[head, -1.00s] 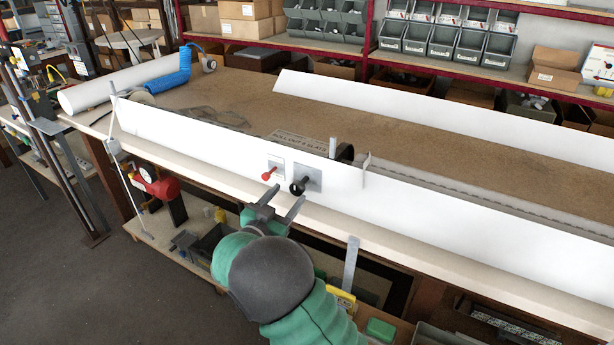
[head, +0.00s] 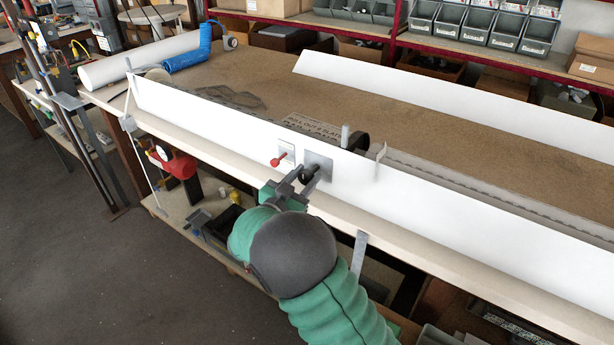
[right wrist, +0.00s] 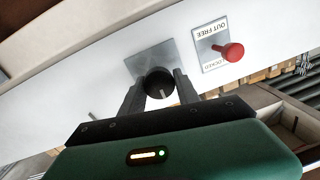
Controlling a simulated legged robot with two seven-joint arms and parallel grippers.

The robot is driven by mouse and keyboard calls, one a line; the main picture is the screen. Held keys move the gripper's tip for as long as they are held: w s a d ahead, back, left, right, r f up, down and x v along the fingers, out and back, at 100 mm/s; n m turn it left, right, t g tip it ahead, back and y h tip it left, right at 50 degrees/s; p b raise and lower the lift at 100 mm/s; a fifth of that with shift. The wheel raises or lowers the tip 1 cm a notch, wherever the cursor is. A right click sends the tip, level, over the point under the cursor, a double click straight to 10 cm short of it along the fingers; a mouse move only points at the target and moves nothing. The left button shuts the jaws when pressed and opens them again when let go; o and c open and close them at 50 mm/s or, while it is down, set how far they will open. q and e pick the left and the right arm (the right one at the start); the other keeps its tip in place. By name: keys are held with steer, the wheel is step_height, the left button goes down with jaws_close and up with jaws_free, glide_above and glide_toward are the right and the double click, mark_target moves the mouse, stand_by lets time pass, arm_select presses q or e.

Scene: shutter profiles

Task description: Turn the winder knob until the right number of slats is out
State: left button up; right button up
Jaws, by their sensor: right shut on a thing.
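The black winder knob (head: 307,174) sits on a grey square plate on the front of a long white board (head: 220,133). My right gripper (head: 304,179) is shut on it. In the right wrist view the two fingers stand on either side of the dark round knob (right wrist: 157,82), which shows a pale mark. A red lever (head: 279,160) is on a small plate left of the knob. In the right wrist view the plate beside the red lever (right wrist: 232,52) reads "OUT FREE" upside down, with partly covered lettering at its other end. I cannot make out separate slats. My left gripper is out of view.
A brown-topped bench (head: 260,85) lies behind the board, with a printed sign (head: 312,126) whose text is too small to read. A white roll (head: 140,62) and blue sleeve lie at the far left. Shelves with grey bins (head: 460,35) stand behind. A red round device (head: 172,160) is below the bench edge.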

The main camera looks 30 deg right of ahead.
steer(key=shift+s+d+r, duration=0.1)
steer(key=shift+d, duration=0.3)
jaws_close()
steer(key=shift+a, duration=0.2)
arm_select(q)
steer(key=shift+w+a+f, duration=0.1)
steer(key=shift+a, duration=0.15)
arm_select(e)
steer(key=shift+d, duration=0.1)
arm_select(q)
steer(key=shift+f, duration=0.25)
arm_select(e)
steer(key=shift+m, duration=0.3)
